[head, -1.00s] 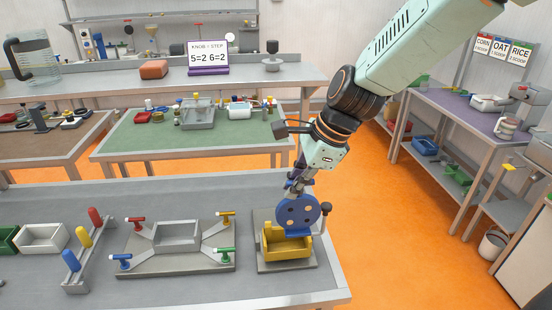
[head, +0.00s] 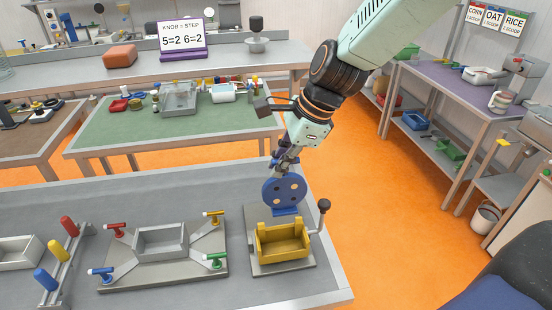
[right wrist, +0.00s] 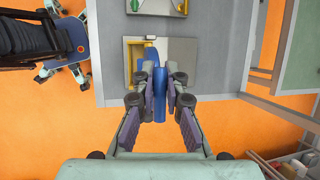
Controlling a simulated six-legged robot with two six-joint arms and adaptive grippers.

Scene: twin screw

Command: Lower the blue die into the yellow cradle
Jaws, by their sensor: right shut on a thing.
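The blue die (head: 284,190) is a round, spotted disc with a flat foot at its lower edge. My right gripper (head: 288,166) is shut on its upper part and holds it upright. In the head view the die shows just above the back of the yellow cradle (head: 283,244), apart from it. The cradle is an open, notched block on a grey plate. My left gripper is not in view.
A dark-knobbed lever (head: 323,206) stands at the cradle's right. To the left is a grey fixture (head: 162,242) with coloured handles, then a rack with red, yellow and blue pegs (head: 59,252). The bench (head: 335,285) ends just right of the cradle plate.

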